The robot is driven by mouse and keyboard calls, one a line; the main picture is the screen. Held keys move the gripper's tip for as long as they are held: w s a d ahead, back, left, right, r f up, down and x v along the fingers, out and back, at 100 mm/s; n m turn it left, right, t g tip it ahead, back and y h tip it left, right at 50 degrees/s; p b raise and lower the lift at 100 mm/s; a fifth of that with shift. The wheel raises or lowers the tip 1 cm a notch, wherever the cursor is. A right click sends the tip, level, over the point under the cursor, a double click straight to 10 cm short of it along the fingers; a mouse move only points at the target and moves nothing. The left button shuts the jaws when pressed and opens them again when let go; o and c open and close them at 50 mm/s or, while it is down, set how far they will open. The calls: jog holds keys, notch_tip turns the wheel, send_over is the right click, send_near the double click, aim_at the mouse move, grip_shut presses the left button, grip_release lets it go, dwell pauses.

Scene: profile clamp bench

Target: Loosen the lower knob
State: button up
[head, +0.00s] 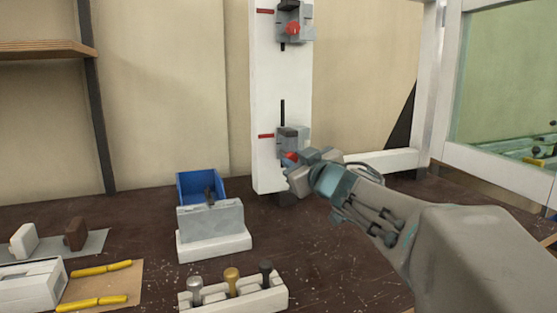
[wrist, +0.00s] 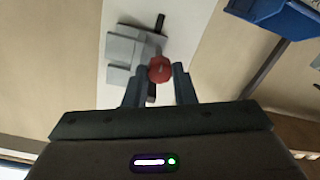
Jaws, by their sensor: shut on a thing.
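The lower clamp (head: 292,138) is a grey block on the white upright profile (head: 268,95). Its red lower knob (head: 289,157) is partly hidden by my gripper (head: 292,172) in the head view. In the wrist view the red knob (wrist: 160,69) sits between the two fingertips of my gripper (wrist: 159,77), in front of the grey clamp (wrist: 128,48). My gripper is shut on the knob. The upper clamp (head: 304,20) with its own red knob (head: 292,28) is higher on the same profile, apart from my gripper.
A blue bin (head: 201,183) and a grey block on a white base (head: 214,247) stand left of the profile. A white holder (head: 247,294) with several handled tools is at the front. Yellow tools (head: 95,301) lie at front left. A window frame (head: 495,165) is at right.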

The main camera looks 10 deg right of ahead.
jog(key=n, duration=0.4)
jog(key=n+b, duration=0.1)
jog(key=n, duration=0.4)
jog(key=shift+n, duration=0.4)
jog(key=shift+a+n+h+b, duration=0.15)
jog(key=shift+n+b, duration=0.7)
jog(key=shift+n, duration=1.7)
jog(key=shift+d+n+h+b, duration=0.15)
jog(key=shift+n+b, duration=0.7)
jog(key=shift+n, duration=1.7)
jog(key=shift+a, duration=0.1)
jog(key=o, duration=1)
